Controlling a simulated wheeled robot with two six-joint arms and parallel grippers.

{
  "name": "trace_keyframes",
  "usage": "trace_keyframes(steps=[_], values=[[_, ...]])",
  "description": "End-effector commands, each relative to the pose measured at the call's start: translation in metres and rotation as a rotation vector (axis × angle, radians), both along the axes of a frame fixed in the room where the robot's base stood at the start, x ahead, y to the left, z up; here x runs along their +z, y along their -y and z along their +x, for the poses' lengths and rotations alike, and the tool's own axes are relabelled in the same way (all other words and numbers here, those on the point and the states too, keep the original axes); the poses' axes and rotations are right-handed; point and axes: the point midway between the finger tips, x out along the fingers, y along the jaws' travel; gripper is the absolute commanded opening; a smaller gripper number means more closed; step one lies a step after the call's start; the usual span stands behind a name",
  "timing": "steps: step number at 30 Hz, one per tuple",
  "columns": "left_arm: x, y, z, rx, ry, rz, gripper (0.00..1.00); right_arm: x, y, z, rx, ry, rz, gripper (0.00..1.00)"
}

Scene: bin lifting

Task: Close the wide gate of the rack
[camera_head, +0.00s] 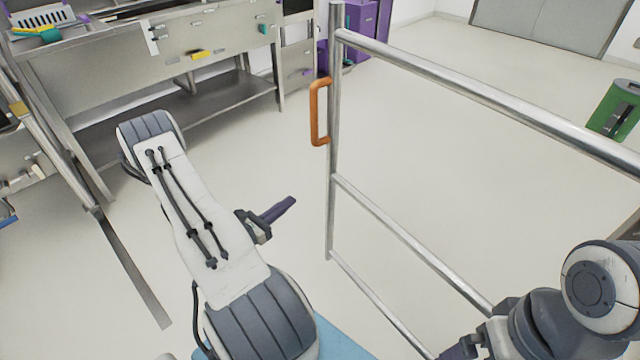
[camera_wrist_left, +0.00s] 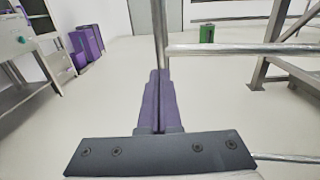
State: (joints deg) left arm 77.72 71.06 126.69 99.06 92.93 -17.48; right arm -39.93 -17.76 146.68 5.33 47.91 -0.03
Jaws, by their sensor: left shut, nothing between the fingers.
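The wide gate (camera_head: 435,73) is a frame of silver tubes with a vertical end post and several rails running to the right in the head view. An orange handle (camera_head: 316,112) is on the left side of its post. My left gripper (camera_head: 286,206) is shut and empty, left of the post and lower in the picture than the handle. In the left wrist view, the closed purple fingers (camera_wrist_left: 158,85) line up with the gate's post (camera_wrist_left: 160,35); contact is not clear. My right gripper (camera_head: 450,350) is partly cut off at the bottom, by the lower rails; its jaws are unclear.
A steel workbench (camera_head: 165,60) with a lower shelf stands at the back left. Purple cabinets (camera_head: 372,18) are behind the gate. A green bin (camera_head: 617,108) stands at the far right. The pale floor (camera_head: 255,140) between bench and gate is clear.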

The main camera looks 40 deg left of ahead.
Motion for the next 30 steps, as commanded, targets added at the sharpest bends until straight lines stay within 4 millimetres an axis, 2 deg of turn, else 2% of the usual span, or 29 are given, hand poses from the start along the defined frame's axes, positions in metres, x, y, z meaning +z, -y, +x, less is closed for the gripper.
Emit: trace_keyframes(steps=[12,18,24,30], values=[[0.001,0.008,0.085,-0.014,0.0,0.004,0.0,-0.002,0.0,0.0,0.0,0.0,0.0,1.0],[0.002,0.01,0.117,-0.012,0.001,0.002,0.0,-0.003,0.0,0.0,0.0,0.0,0.0,1.0],[0.002,0.01,0.131,-0.01,0.0,0.001,0.0,-0.003,0.0,0.0,0.0,0.0,0.0,1.0],[0.002,0.009,0.133,-0.007,0.0,0.001,0.0,-0.003,0.0,0.0,0.0,0.0,0.0,1.0]])
